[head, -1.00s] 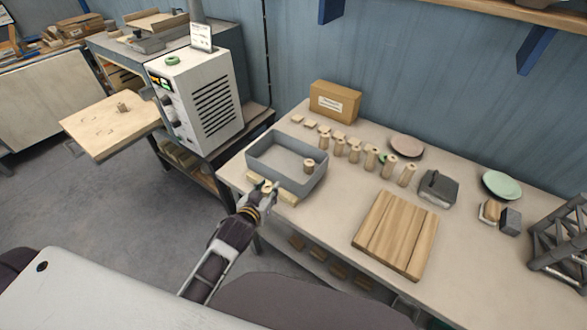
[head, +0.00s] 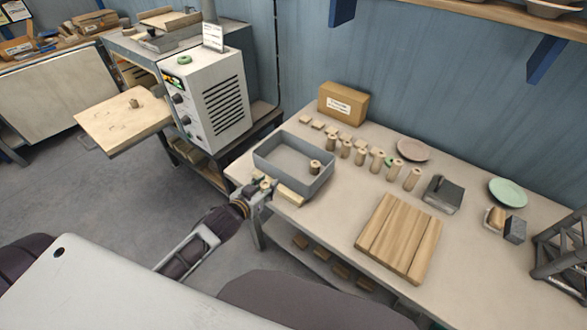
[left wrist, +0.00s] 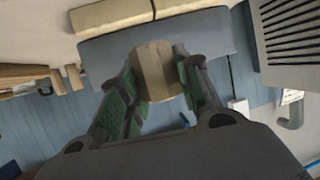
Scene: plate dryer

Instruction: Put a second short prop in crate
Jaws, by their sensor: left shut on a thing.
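The grey crate (head: 322,187) stands at the left end of the workbench, with one short wooden prop (head: 315,167) upright inside its right part. My left gripper (head: 262,186) is just outside the crate's front left corner, by the bench edge. It is shut on a pale wooden prop, which is small and partly hidden in the head view. In the left wrist view the prop (left wrist: 157,68) sits between the green-padded fingers, in front of the grey crate wall (left wrist: 215,35). More wooden props (head: 360,156) stand in a row right of the crate. My right gripper is not in view.
Pale strips (head: 290,197) lie along the crate's front side. A cardboard box (head: 342,103) stands behind. A slatted wooden board (head: 398,238), a dark block (head: 442,194) and plates (head: 413,149) occupy the right. A white machine (head: 207,100) stands left of the bench.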

